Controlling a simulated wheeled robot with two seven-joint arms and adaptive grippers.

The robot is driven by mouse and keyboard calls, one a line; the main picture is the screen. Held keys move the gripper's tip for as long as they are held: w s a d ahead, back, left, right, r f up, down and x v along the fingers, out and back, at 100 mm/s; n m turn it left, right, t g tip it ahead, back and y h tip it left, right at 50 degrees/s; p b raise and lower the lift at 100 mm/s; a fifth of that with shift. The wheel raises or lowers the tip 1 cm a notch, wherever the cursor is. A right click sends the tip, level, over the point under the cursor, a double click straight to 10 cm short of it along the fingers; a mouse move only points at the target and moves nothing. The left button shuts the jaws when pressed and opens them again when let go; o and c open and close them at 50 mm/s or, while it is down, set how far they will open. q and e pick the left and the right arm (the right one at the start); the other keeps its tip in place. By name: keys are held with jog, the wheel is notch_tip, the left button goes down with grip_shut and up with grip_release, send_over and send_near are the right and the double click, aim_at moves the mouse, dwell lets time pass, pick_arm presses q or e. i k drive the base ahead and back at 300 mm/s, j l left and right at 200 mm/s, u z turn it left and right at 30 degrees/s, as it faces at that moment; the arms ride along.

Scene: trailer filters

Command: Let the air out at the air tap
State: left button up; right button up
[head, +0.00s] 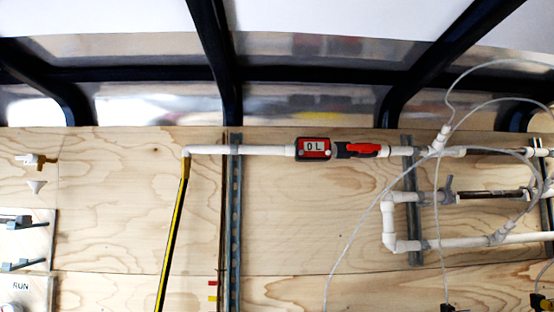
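No part labelled as an air tap can be read in the head view. A small white tap-like fitting with a brass-coloured end (38,160) is on the plywood wall at the far left, above a small white funnel shape (36,186). A red-handled valve (364,150) sits in the upper white pipe, its handle lying along the pipe. A grey valve handle (449,184) stands upright on the middle pipe at the right. I cannot tell which of these is the air tap. Neither of my grippers is in view.
A red meter reading "0 L" (313,148) is left of the red-handled valve. A yellow-and-black hose (173,235) hangs from the upper pipe's left end. Thin clear tubes (357,228) loop across the right side. A white panel (25,240) with grey levers is at left.

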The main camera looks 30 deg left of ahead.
aim_at(30, 158)
jog(key=j+u, duration=0.25)
jog(key=u, duration=0.2)
jog(key=i+j+u, duration=0.1)
jog(key=u, duration=0.35)
jog(key=i+j+u, duration=0.1)
jog(key=j+u, duration=0.2)
jog(key=u, duration=0.15)
jog(key=i+j+u, duration=0.1)
jog(key=u, duration=0.35)
jog(key=i+j+u, duration=0.15)
jog(key=u, duration=0.3)
jog(key=i+j+u, duration=0.1)
jog(key=u, duration=0.4)
jog(key=i+j+z, duration=0.4)
jog(key=j, duration=0.2)
jog(key=i+j+z, duration=0.2)
jog(key=j, duration=0.15)
jog(key=j+z, duration=0.2)
jog(key=j, duration=0.15)
jog(key=i+j+z, duration=0.25)
jog(key=j, duration=0.15)
jog(key=j+z, duration=0.2)
jog(key=j, duration=0.2)
